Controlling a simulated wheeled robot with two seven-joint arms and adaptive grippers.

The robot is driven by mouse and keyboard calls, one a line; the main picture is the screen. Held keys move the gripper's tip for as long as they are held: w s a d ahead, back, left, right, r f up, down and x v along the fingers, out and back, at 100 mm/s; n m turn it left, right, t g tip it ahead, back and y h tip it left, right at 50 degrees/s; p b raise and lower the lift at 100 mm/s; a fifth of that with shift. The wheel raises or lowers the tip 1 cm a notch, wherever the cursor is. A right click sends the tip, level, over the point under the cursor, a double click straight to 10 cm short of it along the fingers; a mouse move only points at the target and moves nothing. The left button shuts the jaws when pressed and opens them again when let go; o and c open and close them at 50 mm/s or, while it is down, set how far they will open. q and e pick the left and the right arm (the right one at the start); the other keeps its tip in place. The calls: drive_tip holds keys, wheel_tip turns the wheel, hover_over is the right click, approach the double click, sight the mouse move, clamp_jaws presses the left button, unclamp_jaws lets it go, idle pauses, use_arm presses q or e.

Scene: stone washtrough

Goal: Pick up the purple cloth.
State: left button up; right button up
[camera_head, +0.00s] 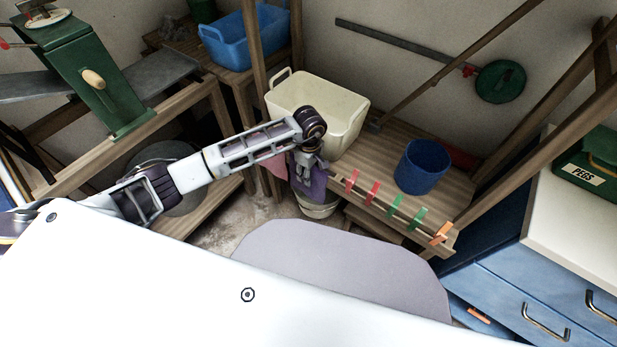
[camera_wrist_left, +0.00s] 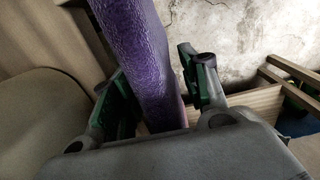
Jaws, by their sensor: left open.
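In the left wrist view the purple cloth (camera_wrist_left: 147,50) runs as a long strip between the two spread fingers of my left gripper (camera_wrist_left: 152,82). The gripper is open, with a gap showing beside the cloth. Whether a finger touches it I cannot tell. My right gripper is not in view.
A cream tub (camera_head: 345,112) and a blue bucket (camera_head: 423,166) stand on the wooden bench (camera_head: 385,150). Several coloured pegs (camera_head: 395,204) sit along its front rail. A pink cloth (camera_head: 274,165) hangs left of the gripper.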

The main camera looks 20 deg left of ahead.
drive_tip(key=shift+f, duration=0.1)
use_arm(q)
drive_tip(key=c, duration=0.9)
drive_tip(key=shift+o, duration=0.2)
drive_tip(key=shift+r, duration=0.15)
